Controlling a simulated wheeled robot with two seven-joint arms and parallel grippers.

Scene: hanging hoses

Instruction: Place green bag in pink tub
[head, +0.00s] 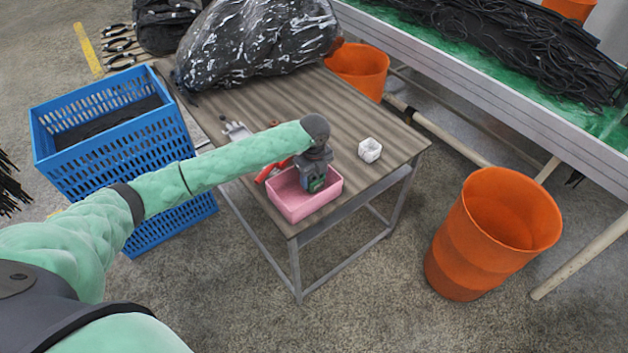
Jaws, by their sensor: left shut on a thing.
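The pink tub (303,205) sits near the front corner of the wooden table. My left arm reaches in from the left, and my left gripper (315,178) points down inside the tub's opening. It is shut on the small green bag (316,185), which is mostly hidden by the gripper. I cannot tell whether the bag touches the tub's floor. My right gripper is out of view.
A white cup-like container (370,150) stands right of the tub. A big black bag (255,42) covers the table's back. A blue crate (110,130) stands left, an orange bin (495,232) right.

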